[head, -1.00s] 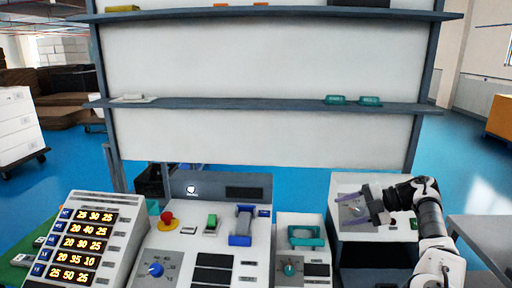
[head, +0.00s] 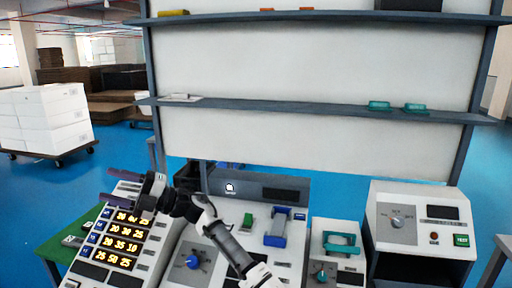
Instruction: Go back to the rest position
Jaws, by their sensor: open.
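My gripper (head: 126,188) is at the left in the head view, above the top of the sloped panel with lit number displays (head: 125,237). Its two dark fingers point left and stand apart, with nothing between them. My arm reaches up from the bottom middle and crosses in front of the central console (head: 207,270). It hides part of that console and the upper right corner of the number panel.
The central console carries a blue clamp-like part (head: 277,232), a green switch (head: 248,220) and a blue knob (head: 192,261). A teal-handled unit (head: 340,243) and a test box with a dial (head: 397,222) stand right. A shelf rack (head: 315,109) rises behind. White boxes (head: 45,115) stand far left.

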